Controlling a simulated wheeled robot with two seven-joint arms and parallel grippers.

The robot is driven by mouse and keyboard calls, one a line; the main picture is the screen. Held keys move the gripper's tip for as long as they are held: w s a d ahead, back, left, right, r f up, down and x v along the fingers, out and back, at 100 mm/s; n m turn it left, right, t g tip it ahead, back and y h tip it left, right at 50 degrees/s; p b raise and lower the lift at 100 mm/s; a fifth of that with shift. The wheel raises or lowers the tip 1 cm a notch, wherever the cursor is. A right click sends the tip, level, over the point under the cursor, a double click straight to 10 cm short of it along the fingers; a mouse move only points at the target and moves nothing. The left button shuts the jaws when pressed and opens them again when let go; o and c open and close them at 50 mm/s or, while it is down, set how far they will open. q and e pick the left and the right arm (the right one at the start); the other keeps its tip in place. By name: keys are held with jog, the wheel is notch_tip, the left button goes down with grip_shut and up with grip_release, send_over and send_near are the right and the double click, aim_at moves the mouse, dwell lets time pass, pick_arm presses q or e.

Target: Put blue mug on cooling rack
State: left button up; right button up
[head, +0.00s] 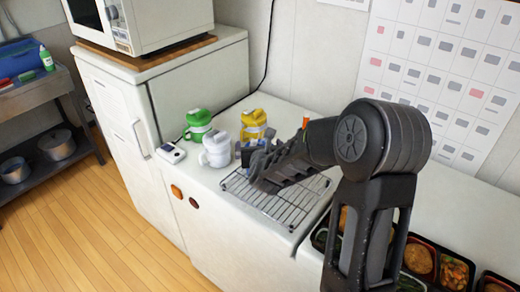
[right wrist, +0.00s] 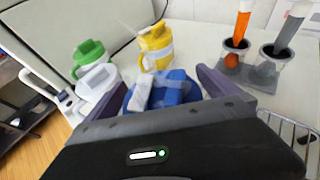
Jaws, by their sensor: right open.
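A blue mug (right wrist: 182,90) with a pale band or handle stands on the white counter, between the two spread fingers of my right gripper (right wrist: 156,84) in the right wrist view. My right gripper is open; I cannot tell whether a finger touches the mug. In the head view my right gripper (head: 260,166) hides most of the blue mug (head: 247,154). The wire cooling rack (head: 284,207) lies on the counter, just in front of the mug and partly under my right arm. My left gripper is not in view.
A green mug (head: 198,122), a white mug (head: 216,150) and a yellow mug (head: 254,121) stand close to the blue one. A small white device (head: 171,152) lies to the left. Filled bento trays (head: 420,258) are at right. Two holders with an orange and a grey handle (right wrist: 242,40) stand near the wall.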

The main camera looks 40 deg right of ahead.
jog(key=b+v, duration=0.1)
jog(key=v, duration=1.1)
